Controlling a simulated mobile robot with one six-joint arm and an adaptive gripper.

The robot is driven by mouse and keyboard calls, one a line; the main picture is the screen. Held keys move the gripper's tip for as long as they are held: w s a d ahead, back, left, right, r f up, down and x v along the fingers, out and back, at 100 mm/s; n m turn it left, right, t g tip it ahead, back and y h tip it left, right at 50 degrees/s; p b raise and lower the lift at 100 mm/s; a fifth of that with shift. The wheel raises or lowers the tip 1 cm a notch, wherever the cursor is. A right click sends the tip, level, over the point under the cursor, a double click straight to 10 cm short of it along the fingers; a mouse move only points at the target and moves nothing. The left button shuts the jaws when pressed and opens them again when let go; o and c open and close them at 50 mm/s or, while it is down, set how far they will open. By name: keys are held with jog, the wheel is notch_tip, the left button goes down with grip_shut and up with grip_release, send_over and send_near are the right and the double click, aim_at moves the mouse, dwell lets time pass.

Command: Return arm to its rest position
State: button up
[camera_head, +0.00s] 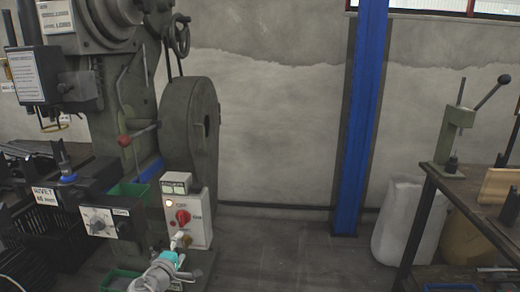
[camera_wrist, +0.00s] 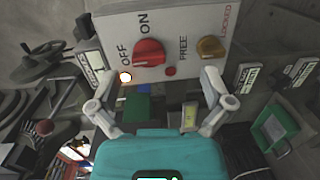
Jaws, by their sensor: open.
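My gripper (camera_head: 181,241) is in front of the white control box (camera_head: 201,222) on the rivet press, low in the head view. In the wrist view my gripper (camera_wrist: 160,78) is open, with its two fingers spread apart and nothing between them. The box also fills the upper middle of the wrist view (camera_wrist: 185,30). It carries a red rotary switch (camera_wrist: 149,52) marked ON and OFF, a brass-coloured knob (camera_wrist: 211,48) marked FREE and LOCKED, and a lit lamp (camera_wrist: 125,77). The gripper appears close to the box; contact cannot be told.
The large green-grey press (camera_head: 203,130) stands at left with a handwheel (camera_head: 177,36). A blue post (camera_head: 362,120) and a workbench (camera_head: 465,205) with a hand press (camera_head: 456,130) are at right. The middle floor is clear.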

jog(key=w+d+f+m+g+h, duration=0.2)
jog(key=d+f+m+g, duration=0.25)
jog(key=d, duration=0.75)
jog(key=w+d+f+m+g+h, duration=0.15)
jog(key=d+f+m+g, duration=0.35)
jog(key=d, duration=0.7)
jog(key=s+d+f+m+g+y, duration=0.3)
jog(key=s+d+f+g, duration=0.15)
jog(key=d, duration=0.45)
jog(key=s+d+f+m+g+y, duration=0.3)
jog(key=s+d, duration=0.3)
jog(key=d, duration=0.3)
notch_tip(320, 180, up, 37)
jog(key=p, duration=3.7)
jog(key=shift+a+r, duration=0.15)
jog(key=shift+s, duration=0.1)
